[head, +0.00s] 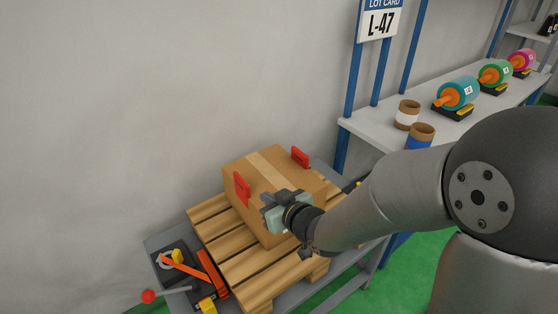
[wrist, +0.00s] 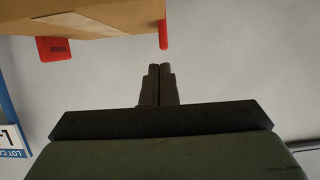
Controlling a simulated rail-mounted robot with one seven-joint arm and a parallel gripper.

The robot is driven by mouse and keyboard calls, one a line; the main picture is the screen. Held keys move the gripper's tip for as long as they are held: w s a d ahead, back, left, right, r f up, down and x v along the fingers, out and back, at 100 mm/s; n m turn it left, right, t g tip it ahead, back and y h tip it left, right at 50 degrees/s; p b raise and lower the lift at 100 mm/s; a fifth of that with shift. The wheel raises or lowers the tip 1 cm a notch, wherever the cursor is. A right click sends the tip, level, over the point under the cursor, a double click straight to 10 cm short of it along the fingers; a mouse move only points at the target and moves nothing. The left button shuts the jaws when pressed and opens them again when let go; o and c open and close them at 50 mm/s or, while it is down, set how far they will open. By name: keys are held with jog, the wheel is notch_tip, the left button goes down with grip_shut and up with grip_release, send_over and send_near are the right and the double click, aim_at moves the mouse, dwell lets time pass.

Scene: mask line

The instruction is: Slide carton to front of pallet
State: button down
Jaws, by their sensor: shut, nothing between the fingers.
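A brown cardboard carton (head: 268,178) with a lighter tape strip sits on a wooden pallet (head: 213,228) in the head view. A red tab stands at its left edge (head: 242,188) and another at its far right edge (head: 300,157). My gripper (head: 270,202) is shut and empty, in front of the carton's upper part; the head view does not show whether it touches. In the wrist view the shut fingers (wrist: 159,84) point at the grey wall, and the carton (wrist: 95,17) fills the upper left, apart from the fingertips. My gripper hides part of the carton.
A grey bench (head: 156,243) carries the pallet, with a dark tool tray, orange tool and red-knobbed lever (head: 149,296) at left. At right, a white shelf (head: 385,128) holds cups and coloured rolls below the L-47 sign (head: 381,20). The wall is close behind.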

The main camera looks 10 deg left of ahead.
aim_at(244, 180)
jog(key=w+a, duration=0.2)
jog(key=a, duration=0.1)
jog(key=w+a, duration=0.3)
jog(key=w+a+f, duration=0.1)
jog(key=w+a, duration=0.2)
jog(key=shift+f+b, duration=0.3)
jog(key=shift+d, duration=0.1)
jog(key=shift+f, duration=0.1)
